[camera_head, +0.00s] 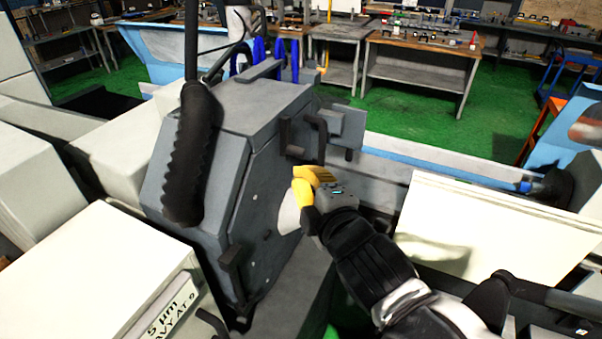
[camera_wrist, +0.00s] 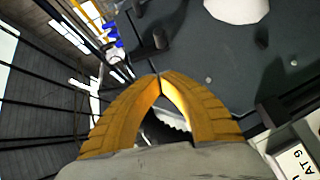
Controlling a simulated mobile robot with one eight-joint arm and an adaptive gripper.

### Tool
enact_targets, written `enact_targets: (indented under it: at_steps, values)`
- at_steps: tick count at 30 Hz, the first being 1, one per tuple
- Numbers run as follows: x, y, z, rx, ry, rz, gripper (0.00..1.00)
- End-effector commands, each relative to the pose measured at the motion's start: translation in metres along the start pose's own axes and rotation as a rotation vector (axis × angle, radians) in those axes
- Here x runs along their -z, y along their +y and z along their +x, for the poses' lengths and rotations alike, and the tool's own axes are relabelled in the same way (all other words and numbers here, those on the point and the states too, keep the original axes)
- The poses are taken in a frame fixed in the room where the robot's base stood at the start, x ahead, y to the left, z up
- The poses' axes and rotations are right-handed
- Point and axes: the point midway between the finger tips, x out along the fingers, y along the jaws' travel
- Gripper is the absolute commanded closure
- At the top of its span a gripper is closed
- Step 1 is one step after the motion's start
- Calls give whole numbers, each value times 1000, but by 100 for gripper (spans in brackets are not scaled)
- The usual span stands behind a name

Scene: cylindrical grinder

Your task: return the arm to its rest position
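My arm reaches in from the lower right in the head view. My gripper (camera_head: 303,180) has yellow fingers and stands in front of the grey grinder housing (camera_head: 262,110); I cannot tell the exact distance. The grey housing face (camera_wrist: 215,60) lies beyond the fingers.
A dark bracket handle (camera_head: 320,140) juts from the housing just above my gripper. A pale round part (camera_head: 289,214) sits beside the fingers, partly hidden. A black ribbed hose (camera_head: 190,155) hangs left. A cream panel (camera_head: 495,235) stands right of my arm.

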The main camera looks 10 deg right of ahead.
Motion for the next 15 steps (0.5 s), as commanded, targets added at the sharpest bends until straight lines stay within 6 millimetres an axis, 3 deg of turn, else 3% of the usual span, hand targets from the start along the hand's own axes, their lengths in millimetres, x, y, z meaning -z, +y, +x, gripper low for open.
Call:
enact_targets:
  at_steps: [11, 15]
  values:
    - [0, -1, 0, 1, -1, 2, 100]
    - [-15, -23, 4, 33, -37, 80, 100]
